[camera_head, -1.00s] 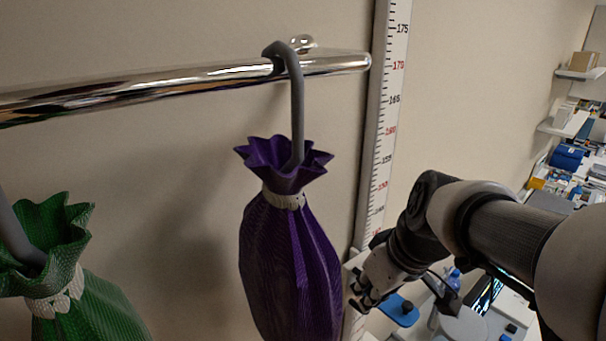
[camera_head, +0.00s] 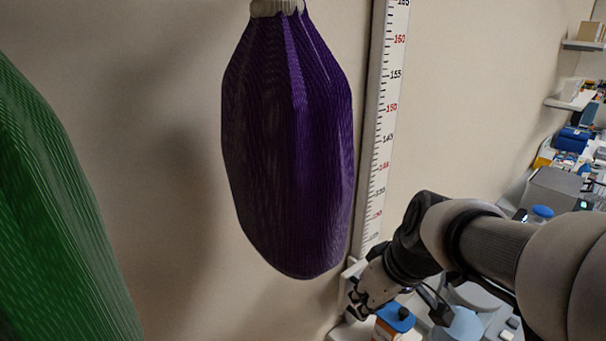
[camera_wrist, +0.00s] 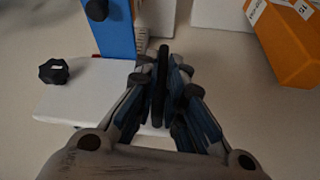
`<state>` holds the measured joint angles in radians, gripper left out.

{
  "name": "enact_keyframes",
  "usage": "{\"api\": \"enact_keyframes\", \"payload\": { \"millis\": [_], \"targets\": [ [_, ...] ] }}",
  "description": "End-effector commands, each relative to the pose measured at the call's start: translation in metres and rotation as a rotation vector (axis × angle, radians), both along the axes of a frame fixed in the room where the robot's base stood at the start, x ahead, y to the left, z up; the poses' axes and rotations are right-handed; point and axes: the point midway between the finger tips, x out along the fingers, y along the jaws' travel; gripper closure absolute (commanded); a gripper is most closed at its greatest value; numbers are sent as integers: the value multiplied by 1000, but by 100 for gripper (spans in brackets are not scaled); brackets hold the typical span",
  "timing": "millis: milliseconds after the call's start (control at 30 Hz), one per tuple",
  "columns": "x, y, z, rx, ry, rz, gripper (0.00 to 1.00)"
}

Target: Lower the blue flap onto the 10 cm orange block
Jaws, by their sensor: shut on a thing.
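The blue flap (camera_wrist: 115,35), with a dark knob on it, is at the top of the wrist view, left of my fingers. It also shows in the head view (camera_head: 397,319), right of my gripper (camera_head: 357,303). An orange block (camera_wrist: 286,42) with a white label lies at the upper right of the wrist view, apart from my gripper. In the wrist view my gripper (camera_wrist: 161,82) is shut on a thin dark upright piece (camera_wrist: 161,75). What that piece joins to is hidden.
A white plate (camera_wrist: 80,98) with a black knob (camera_wrist: 53,71) lies left of my fingers. A measuring scale (camera_head: 378,140) stands on the wall. A purple bag (camera_head: 290,150) hangs left of it, a green bag (camera_head: 55,230) farther left. Cluttered surfaces are at the right.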

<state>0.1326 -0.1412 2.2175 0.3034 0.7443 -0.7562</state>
Motion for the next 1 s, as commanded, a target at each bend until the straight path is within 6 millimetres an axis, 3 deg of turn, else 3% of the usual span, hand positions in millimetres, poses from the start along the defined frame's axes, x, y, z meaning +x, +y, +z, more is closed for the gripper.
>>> {"api": "enact_keyframes", "payload": {
  "millis": [233,267,367,700,867,1000],
  "targets": [
    [-2,0,-4,2,12,-1,100],
    [-3,0,-4,2,12,-1,89],
    [-2,0,-4,2,12,0,83],
    [-2,0,-1,1,6,0,82],
    [-7,-3,15,1,1,-1,82],
    [-17,-8,42,-1,-1,-2,82]
  ]
}}
